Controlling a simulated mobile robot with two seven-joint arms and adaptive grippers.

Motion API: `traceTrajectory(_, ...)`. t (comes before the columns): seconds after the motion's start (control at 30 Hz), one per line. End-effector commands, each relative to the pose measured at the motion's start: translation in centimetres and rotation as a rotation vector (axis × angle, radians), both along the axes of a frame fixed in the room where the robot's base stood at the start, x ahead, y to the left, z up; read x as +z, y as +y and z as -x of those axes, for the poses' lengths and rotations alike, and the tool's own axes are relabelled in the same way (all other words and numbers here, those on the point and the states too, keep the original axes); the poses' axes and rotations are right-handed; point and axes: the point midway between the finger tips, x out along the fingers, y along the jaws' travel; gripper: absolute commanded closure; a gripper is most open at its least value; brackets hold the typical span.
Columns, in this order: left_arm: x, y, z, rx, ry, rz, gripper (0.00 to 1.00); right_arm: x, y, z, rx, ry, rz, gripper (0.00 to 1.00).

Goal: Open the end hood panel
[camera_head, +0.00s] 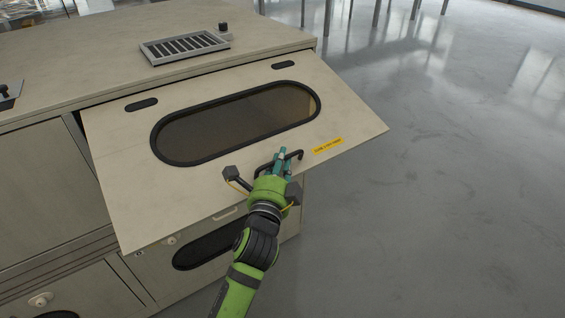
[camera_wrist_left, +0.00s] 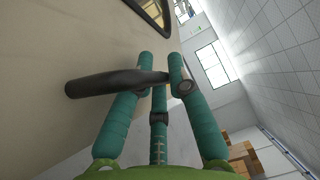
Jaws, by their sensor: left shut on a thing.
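The end hood panel (camera_head: 120,165) is a beige flap with a dark-rimmed oval window (camera_head: 235,122) and a yellow label (camera_head: 327,146). It is hinged near the cabinet top and stands swung outward, its lower edge well clear of the cabinet face. My left gripper (camera_head: 283,157) is at the panel's lower middle, shut on the dark bar handle (camera_head: 298,155). In the left wrist view the handle (camera_wrist_left: 105,84) passes between the teal fingers (camera_wrist_left: 160,80). The fingers hide part of the handle. My right gripper is not in view.
The cabinet top (camera_head: 90,60) carries a slotted grille (camera_head: 185,46) with a dark knob (camera_head: 223,28). Below the panel is a lower door with a dark oval window (camera_head: 205,247). Open grey floor (camera_head: 440,220) lies to the right.

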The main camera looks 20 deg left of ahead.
Motion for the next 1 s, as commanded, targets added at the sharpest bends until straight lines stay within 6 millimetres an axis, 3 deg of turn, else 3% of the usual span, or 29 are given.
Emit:
traceTrajectory(0.03, -1.0, 0.2, -0.1, 0.003, -0.003, -0.007, 1.00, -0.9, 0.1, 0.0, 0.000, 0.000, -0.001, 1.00)
traceTrajectory(0.1, -1.1, 0.3, -0.1, 0.003, -0.011, -0.014, 1.00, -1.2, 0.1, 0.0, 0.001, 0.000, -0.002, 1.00)
traceTrajectory(0.43, -0.8, 0.3, -0.2, 0.003, -0.015, -0.019, 1.00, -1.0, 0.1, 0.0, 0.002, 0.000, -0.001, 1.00)
traceTrajectory(0.47, -0.8, 0.3, -0.2, 0.003, -0.015, -0.019, 0.75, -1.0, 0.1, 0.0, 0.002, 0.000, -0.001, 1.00)
traceTrajectory(0.5, -0.8, 0.3, -0.2, 0.003, -0.015, -0.019, 0.72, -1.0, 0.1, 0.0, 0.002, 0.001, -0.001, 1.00)
traceTrajectory(0.83, -1.0, 0.2, 0.0, 0.001, -0.013, -0.020, 0.72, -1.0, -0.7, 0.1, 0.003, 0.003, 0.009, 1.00)
traceTrajectory(1.0, -1.3, 0.0, 1.7, 0.000, -0.010, -0.018, 0.72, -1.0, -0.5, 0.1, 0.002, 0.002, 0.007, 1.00)
